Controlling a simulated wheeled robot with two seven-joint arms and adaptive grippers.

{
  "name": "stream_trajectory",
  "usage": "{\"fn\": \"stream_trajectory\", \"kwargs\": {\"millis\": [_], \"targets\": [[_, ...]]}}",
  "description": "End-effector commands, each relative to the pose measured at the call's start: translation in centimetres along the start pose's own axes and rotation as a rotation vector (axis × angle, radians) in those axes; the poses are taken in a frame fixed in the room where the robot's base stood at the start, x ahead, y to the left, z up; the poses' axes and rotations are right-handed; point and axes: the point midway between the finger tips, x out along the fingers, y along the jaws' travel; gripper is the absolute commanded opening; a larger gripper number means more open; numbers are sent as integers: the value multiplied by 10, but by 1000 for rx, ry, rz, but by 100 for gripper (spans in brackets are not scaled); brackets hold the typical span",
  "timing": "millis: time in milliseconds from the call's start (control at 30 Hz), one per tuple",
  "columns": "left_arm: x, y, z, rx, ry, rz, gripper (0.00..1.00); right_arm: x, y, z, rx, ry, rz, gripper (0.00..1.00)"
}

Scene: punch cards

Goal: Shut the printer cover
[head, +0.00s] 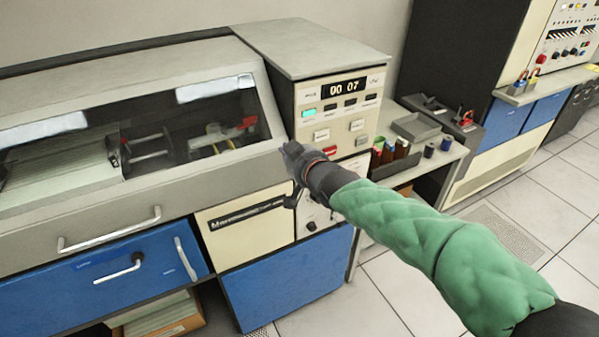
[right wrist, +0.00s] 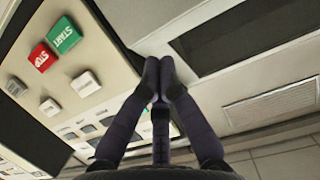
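The printer cover (head: 200,163) is a grey sloped lid with a long clear window. It lies down over the printer's left part, with no gap that I can make out along its front edge. A pale bar handle (head: 110,232) is on its front. My right gripper (head: 290,158) is at the cover's right end, in front of the control panel (head: 340,125). In the right wrist view its fingertips (right wrist: 166,75) meet, with nothing visible between them; I cannot tell if they touch the printer. My left gripper is not in view.
The panel carries a green START button (right wrist: 63,35) and a red STOP button (right wrist: 42,57). Blue drawers (head: 100,285) are below the cover. A side table with cans (head: 390,150) and a grey tray (head: 416,127) stands to the right. Tiled floor (head: 400,290) is free in front.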

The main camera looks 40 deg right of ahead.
Motion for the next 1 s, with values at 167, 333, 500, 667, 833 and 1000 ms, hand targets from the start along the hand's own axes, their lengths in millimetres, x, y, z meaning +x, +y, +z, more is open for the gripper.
{"fn": "stream_trajectory", "kwargs": {"millis": [167,333,500,667,833,1000], "targets": [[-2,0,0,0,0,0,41,-21,1,12,-1,2,3,0],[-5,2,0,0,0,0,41,-38,1,23,1,1,3,0],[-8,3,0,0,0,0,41,-49,1,30,0,3,3,0],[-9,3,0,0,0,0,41,-53,0,33,1,4,1,0],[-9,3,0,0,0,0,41,-53,0,34,0,4,0,0],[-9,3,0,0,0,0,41,-47,-3,41,9,-15,-11,0]]}}
